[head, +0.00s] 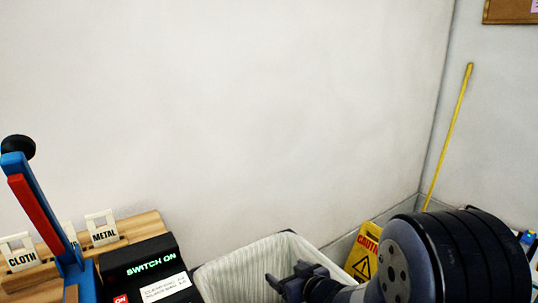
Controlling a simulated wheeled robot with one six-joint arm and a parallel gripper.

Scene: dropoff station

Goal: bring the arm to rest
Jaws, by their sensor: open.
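My arm comes in from the lower right of the head view, with its large dark joint close to the camera. My gripper (287,280) points left at the bottom of the picture, in front of a bin with a pale striped liner (222,273). Its jaws are open and nothing shows between them. The lower part of the gripper and the bin's lower part are cut off by the picture's edge.
A black box reading "SWITCH ON" (150,262) stands left of the bin. A blue and red lever (38,208) and a wooden rack (142,227) with signs "CLOTH" and "METAL" are further left. A yellow caution sign (362,262) and yellow pole (450,135) stand behind my arm.

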